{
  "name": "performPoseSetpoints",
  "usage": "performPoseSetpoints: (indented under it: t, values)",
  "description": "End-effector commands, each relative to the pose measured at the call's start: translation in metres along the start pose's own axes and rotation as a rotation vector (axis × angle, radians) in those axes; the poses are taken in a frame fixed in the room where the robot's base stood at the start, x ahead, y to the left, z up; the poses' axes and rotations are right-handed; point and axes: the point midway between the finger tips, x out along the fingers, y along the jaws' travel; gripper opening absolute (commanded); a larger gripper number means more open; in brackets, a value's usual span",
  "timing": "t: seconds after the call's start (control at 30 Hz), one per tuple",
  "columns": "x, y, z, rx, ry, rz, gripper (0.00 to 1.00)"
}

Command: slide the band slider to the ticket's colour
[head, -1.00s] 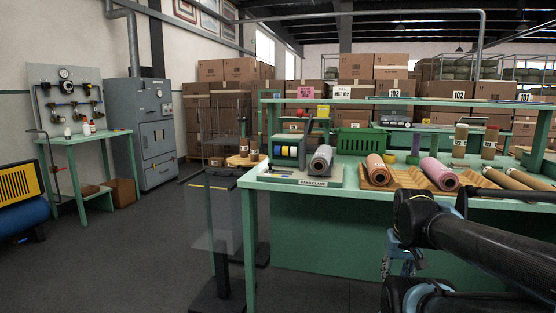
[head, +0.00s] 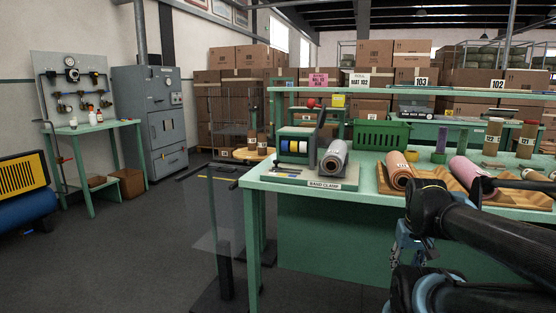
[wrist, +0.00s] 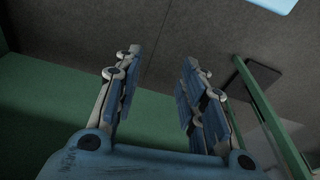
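The band clamp (head: 317,184) stands on the near left corner of the green table, with its name on a front label. Its green box (head: 296,146) shows yellow, blue and pale bands, and a grey roll (head: 335,158) lies beside it. I cannot make out the slider. A pink paper (head: 318,80) and a yellow paper (head: 338,100) hang at the shelf behind; I cannot tell whether either is the ticket. My gripper (head: 408,258) is below the tabletop, in front of the green panel, apart from the clamp. In the wrist view my gripper (wrist: 158,88) has its fingers spread, with nothing between them.
A copper roll (head: 399,171) and a pink roll (head: 470,174) lie on a wooden cradle right of the clamp. A green crate (head: 381,134) stands behind. A clear panel (head: 213,205) stands left of the table. The dark floor (head: 130,250) further left is free.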

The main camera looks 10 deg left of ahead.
Motion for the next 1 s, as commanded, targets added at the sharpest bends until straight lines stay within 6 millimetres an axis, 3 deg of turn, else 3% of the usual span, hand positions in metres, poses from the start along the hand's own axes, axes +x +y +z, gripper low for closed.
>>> performPoseSetpoints:
  t: [0.07, 0.17, 0.47, 0.77, 1.0]
  values:
    - [-0.009, -0.001, 0.004, -0.007, 0.013, -0.001, 0.42]
    - [-0.024, -0.006, -0.011, -0.029, 0.020, -0.006, 0.42]
    - [-0.110, -0.054, -0.112, -0.179, 0.065, -0.040, 0.42]
    - [-0.192, -0.142, -0.212, -0.345, 0.113, -0.086, 0.42]
    - [-0.248, -0.236, -0.276, -0.476, 0.151, -0.129, 0.42]
